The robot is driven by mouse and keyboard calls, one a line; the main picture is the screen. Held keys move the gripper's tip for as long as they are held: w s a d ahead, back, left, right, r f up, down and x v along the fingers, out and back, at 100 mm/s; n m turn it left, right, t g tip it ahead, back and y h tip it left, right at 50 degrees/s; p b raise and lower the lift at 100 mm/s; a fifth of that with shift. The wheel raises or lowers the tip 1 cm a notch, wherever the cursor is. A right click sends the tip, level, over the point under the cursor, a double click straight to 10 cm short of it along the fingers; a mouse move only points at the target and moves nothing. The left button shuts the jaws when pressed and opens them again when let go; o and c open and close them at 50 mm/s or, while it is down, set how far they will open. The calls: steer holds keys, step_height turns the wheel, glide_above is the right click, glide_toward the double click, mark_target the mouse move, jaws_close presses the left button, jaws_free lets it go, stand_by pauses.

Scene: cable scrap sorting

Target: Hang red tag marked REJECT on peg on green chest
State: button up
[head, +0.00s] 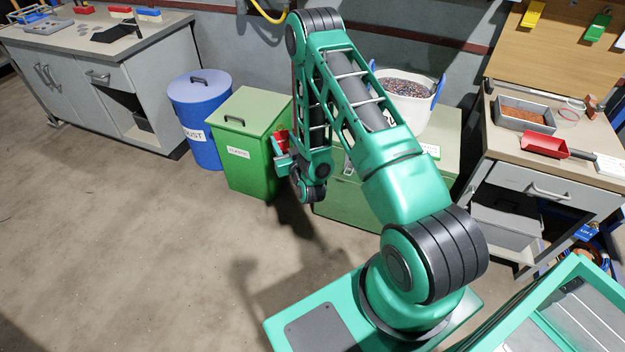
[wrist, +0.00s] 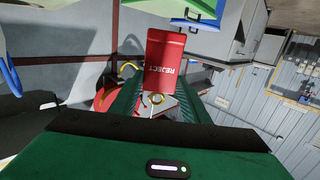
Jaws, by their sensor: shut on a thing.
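The red tag marked REJECT (wrist: 166,62) is held in my gripper (wrist: 158,98) in the wrist view, its lettering upside down there. My gripper's green fingers stand on either side of its lower end. In the head view, a bit of red (head: 282,137) shows by my gripper (head: 281,154), beside the green bin's right side. The low green chest (head: 352,208) stands right of the bin, partly behind my arm. I cannot make out its peg; my arm covers part of its front. My gripper is apart from the floor.
A green lidded bin (head: 243,112) and a blue drum (head: 204,112) stand left of the chest. A white tub of granules (head: 408,108) sits on the chest. A workbench (head: 488,150) stands at right, another (head: 125,45) at far left. The floor (head: 110,220) at left is clear.

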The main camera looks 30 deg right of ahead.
steer(key=s+d+f+m+g+h, duration=0.25)
steer(key=d+f+h, duration=0.2)
steer(key=f, duration=0.55)
steer(key=s+d+f+m+g+h, duration=0.25)
steer(key=d+f, duration=0.35)
steer(key=f, duration=0.3)
steer(key=s+d+x, duration=0.1)
steer(key=x, duration=0.8)
steer(key=shift+d+m, duration=0.4)
steer(key=shift+d, duration=0.05)
steer(key=shift+w+r, duration=0.1)
steer(key=shift+w, duration=0.05)
steer(key=o, duration=1.1)
